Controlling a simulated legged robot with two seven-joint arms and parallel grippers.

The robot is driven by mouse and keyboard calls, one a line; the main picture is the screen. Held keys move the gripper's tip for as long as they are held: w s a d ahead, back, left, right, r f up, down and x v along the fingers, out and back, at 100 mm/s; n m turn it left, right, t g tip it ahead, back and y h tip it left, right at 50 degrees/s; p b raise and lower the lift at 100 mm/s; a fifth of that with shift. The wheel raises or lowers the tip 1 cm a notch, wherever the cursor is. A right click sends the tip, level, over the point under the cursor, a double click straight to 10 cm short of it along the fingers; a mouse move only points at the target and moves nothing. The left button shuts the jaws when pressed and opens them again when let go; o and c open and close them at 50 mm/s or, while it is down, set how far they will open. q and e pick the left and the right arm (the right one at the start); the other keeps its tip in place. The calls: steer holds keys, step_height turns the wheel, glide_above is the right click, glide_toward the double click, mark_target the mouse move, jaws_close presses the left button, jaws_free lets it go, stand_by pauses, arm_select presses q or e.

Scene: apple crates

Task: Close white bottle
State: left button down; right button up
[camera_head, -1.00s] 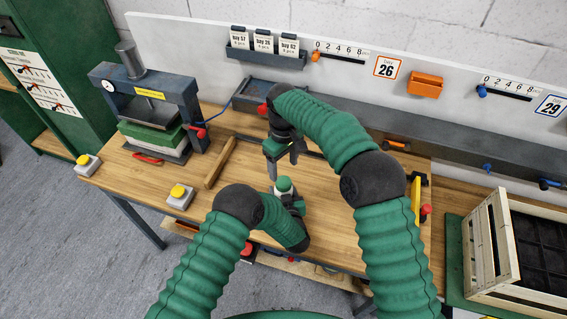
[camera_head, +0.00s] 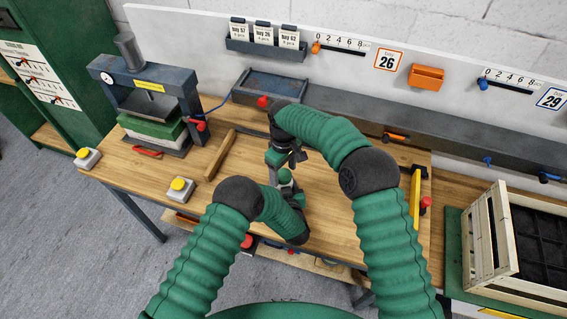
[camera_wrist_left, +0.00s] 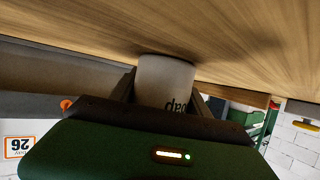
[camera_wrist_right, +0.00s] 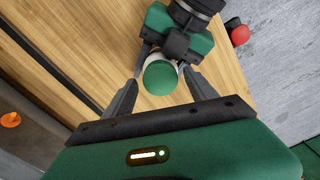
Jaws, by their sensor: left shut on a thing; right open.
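The white bottle (camera_wrist_left: 163,80), with dark "soap" lettering, stands on the wooden bench between the fingers of my left gripper (camera_wrist_left: 164,95), which is shut on it. A green cap (camera_wrist_right: 160,78) sits over its top, with a white edge around it. The cap also shows in the head view (camera_head: 284,176); I cannot tell how tightly it sits. My right gripper (camera_wrist_right: 163,78) is open above the bottle, its fingers on either side of the cap and apart from it. In the head view my right gripper (camera_head: 288,163) hides part of the bottle.
A press (camera_head: 150,95) and two yellow-button boxes (camera_head: 180,188) are at the left. A wooden bar (camera_head: 220,155) lies left of the bottle. A grey tray (camera_head: 270,88) is behind, and a wooden crate (camera_head: 490,245) is at the right. Bench around the bottle is clear.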

steer(key=shift+f, duration=0.2)
steer(key=shift+c, duration=0.5)
jaws_close()
steer(key=shift+o, duration=1.2)
jaws_free()
steer(key=shift+r, duration=0.1)
arm_select(q)
steer(key=shift+c, duration=2.2)
jaws_free()
arm_select(e)
step_height(320, 180, up, 12)
steer(key=shift+w, duration=0.2)
